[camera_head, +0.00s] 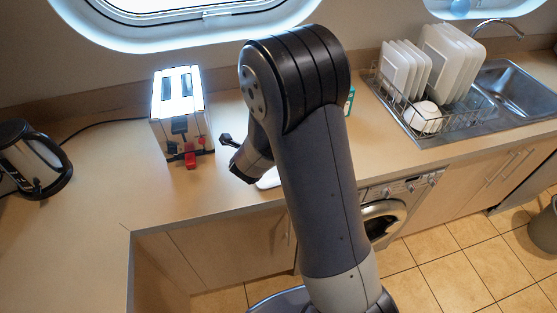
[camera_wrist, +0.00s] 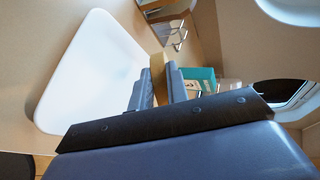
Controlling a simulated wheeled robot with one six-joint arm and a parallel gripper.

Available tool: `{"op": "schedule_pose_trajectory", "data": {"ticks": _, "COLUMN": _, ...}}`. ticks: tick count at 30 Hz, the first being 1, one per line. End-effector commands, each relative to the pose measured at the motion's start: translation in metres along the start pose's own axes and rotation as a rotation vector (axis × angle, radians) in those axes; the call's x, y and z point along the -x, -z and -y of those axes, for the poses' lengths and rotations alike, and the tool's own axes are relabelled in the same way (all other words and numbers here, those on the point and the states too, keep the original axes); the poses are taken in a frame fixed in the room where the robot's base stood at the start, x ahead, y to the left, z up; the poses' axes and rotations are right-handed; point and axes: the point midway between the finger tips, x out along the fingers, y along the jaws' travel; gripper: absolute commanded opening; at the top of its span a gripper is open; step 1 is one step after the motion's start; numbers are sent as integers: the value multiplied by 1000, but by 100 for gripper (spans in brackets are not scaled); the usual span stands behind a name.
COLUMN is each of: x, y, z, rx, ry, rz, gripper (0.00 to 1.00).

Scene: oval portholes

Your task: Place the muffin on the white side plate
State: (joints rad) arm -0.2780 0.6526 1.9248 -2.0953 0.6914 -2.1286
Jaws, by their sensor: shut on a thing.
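My gripper (camera_wrist: 159,84) is shut on the muffin, a tan-brown piece (camera_wrist: 157,66) that shows between the two grey fingers in the wrist view. The white side plate (camera_wrist: 88,75) has rounded corners and lies on the counter beside the fingers, to their left in that view. I cannot tell the height of the muffin over the plate. In the head view only a white sliver of the plate (camera_head: 268,181) shows beside my arm. The arm hides the muffin and the fingers there.
A toaster (camera_head: 181,112) with a red lever stands left of my arm, and a kettle (camera_head: 32,158) farther left. A teal box (camera_wrist: 201,76) stands near the fingers. A dish rack (camera_head: 420,95) with white dishes is beside the sink (camera_head: 520,88). The counter between kettle and toaster is mostly free.

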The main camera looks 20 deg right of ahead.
Motion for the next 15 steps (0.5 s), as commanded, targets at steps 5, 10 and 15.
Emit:
{"op": "schedule_pose_trajectory", "data": {"ticks": 5, "x": -14, "y": 0, "z": -24, "rx": -1, "ry": 1, "rz": 0, "gripper": 0}}
{"op": "schedule_pose_trajectory", "data": {"ticks": 10, "x": -23, "y": 0, "z": -42, "rx": 0, "ry": 1, "rz": 0, "gripper": 0}}
{"op": "schedule_pose_trajectory", "data": {"ticks": 15, "x": -32, "y": 0, "z": -58, "rx": -1, "ry": 1, "rz": 0, "gripper": 0}}
